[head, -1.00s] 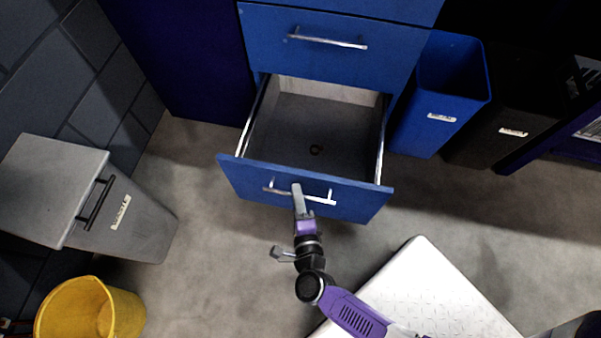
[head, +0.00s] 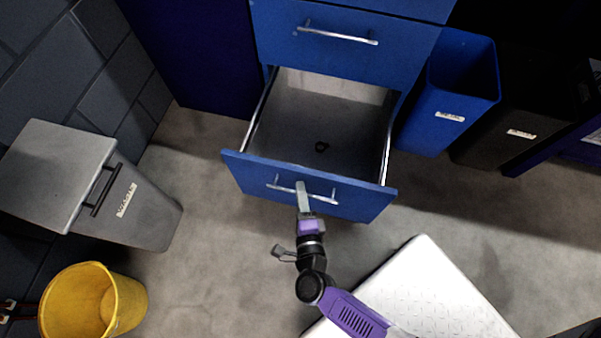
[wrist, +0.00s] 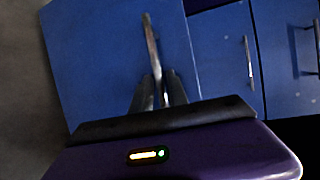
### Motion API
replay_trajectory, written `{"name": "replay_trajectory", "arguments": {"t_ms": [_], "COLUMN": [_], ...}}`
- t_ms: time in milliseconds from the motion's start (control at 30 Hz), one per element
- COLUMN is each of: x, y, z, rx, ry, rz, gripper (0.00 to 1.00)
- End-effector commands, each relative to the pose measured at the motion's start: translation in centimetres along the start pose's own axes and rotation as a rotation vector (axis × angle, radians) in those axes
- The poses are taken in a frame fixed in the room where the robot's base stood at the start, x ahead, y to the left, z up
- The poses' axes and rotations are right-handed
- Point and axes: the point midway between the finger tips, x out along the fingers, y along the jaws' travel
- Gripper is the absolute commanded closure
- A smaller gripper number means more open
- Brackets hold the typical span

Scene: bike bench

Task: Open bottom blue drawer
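The bottom blue drawer (head: 345,200) is pulled well out of its cabinet in the head view, with its inside showing. A silver bar handle (head: 322,197) runs across the drawer front. My gripper (head: 302,186) is at the middle of this handle. In the wrist view the handle (wrist: 150,45) runs down between the fingers of my gripper (wrist: 158,85), which appear closed around it.
A closed blue drawer (head: 340,52) is above. A blue bin (head: 460,90) and a black bin (head: 515,120) stand at right, a grey lidded bin (head: 145,205) and a yellow bucket (head: 125,300) at left. Floor is clear around the drawer front.

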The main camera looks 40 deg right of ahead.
Motion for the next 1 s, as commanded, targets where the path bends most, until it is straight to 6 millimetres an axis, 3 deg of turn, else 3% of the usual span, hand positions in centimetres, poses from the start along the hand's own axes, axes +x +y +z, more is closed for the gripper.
{"name": "replay_trajectory", "arguments": {"t_ms": [300, 500, 1000], "x": [-4.9, -7.1, -7.5], "y": [-0.1, 0.0, 0.1], "z": [0.1, 0.1, 0.0], "rx": [-0.001, 0.000, 0.000], "ry": [-0.002, -0.002, -0.001], "rz": [0.004, 0.002, 0.001], "gripper": [0.81, 0.81, 0.81]}}
